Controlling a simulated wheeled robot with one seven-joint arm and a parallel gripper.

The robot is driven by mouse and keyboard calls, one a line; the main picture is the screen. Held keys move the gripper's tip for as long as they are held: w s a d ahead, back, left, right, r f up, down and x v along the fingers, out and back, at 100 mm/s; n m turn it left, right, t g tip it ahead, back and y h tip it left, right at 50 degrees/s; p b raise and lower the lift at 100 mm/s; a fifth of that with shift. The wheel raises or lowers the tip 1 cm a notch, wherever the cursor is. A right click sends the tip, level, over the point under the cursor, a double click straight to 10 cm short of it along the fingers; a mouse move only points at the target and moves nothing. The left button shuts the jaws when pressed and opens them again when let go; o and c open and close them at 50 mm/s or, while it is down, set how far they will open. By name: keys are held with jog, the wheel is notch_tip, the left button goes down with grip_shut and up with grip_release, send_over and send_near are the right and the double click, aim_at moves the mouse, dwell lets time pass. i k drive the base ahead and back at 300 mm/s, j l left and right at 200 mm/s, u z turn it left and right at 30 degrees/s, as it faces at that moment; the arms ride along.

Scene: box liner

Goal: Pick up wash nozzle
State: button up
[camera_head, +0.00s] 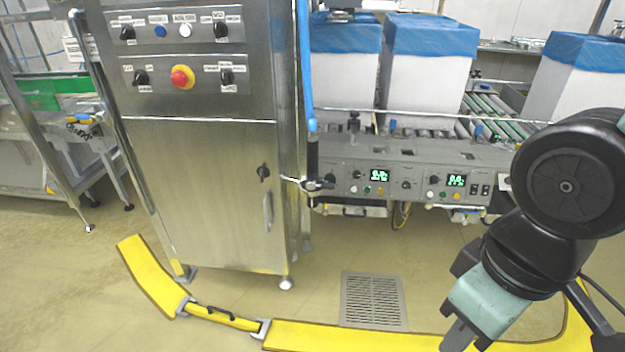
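The wash nozzle (312,162) is a dark, slim piece at the lower end of a blue hose (305,70). It hangs upright at the right side of the steel control cabinet, beside a metal bracket (318,185) with a dark knob. My gripper (466,337) is at the bottom right, pointing down and left, with a teal body. It is well to the right of and below the nozzle in the picture, apart from it. Its fingers are partly cut off by the bottom edge, so their opening is unclear.
The steel cabinet (210,190) with switches and a red button stands left of the nozzle. A roller conveyor (410,160) with white boxes (425,75) lined in blue is behind at right. Yellow floor barriers (340,337) curve around a floor grate (373,300).

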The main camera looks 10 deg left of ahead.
aim_at(312, 139)
jog(key=i+l+u, duration=0.35)
jog(key=i, duration=0.3)
jog(key=i+l+u, duration=0.3)
jog(key=i+l, duration=0.3)
jog(key=l, duration=0.1)
